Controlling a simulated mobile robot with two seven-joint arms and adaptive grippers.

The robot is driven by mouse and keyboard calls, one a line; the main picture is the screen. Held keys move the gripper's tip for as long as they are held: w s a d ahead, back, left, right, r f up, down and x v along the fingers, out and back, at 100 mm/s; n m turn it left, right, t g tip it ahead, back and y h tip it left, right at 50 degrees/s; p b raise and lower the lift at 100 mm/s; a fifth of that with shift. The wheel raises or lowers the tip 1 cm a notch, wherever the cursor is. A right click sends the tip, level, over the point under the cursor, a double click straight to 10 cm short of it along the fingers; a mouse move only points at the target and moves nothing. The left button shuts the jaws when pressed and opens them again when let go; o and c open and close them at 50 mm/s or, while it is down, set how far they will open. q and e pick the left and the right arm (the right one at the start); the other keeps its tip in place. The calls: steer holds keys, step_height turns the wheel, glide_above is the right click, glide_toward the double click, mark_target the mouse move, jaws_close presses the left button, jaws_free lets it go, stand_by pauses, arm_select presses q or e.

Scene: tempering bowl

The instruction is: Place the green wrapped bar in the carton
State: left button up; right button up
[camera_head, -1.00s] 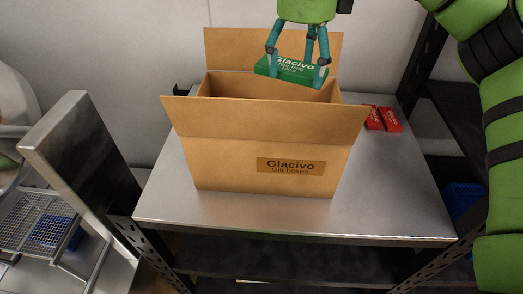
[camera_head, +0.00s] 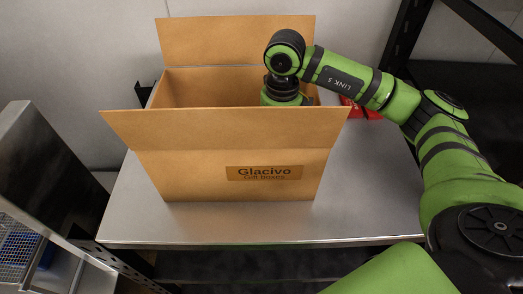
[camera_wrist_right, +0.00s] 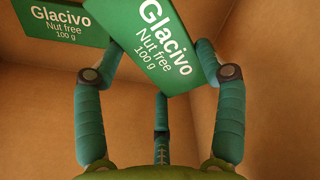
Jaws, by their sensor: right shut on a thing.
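The carton (camera_head: 200,175), brown and labelled Glacivo Gift boxes, stands open on the metal table. My right arm reaches over it, and its gripper is down inside, hidden by the front flap in the head view. In the right wrist view, my right gripper (camera_wrist_right: 158,52) is shut on a green wrapped bar (camera_wrist_right: 150,30), which is tilted between the fingers. Brown carton walls (camera_wrist_right: 275,70) surround it. A second green bar (camera_wrist_right: 62,24) with the same label shows at the upper left, apart from the held one. My left gripper is not in view.
Red packs (camera_head: 362,111) lie on the table right of the carton, mostly hidden by my arm. The metal table (camera_head: 365,200) is clear at the right front. A dark rack post (camera_head: 405,40) stands at the back right. A steel unit (camera_head: 45,165) stands at the left.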

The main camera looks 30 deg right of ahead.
step_height(320, 180, down, 2)
steer(key=shift+f, duration=0.25)
step_height(320, 180, down, 4)
steer(key=shift+r+p, duration=0.1)
steer(key=shift+p, duration=0.7)
steer(key=shift+f, duration=0.2)
steer(key=shift+f, duration=0.1)
steer(key=o, duration=1.2)
steer(key=shift+r, duration=0.25)
step_height(320, 180, up, 10)
steer(key=b, duration=0.3)
steer(key=shift+w+r, duration=0.1)
steer(key=shift+r, duration=0.1)
steer(key=shift+d+r+b, duration=0.1)
steer(key=shift+r+b, duration=0.2)
steer(key=shift+r, duration=0.4)
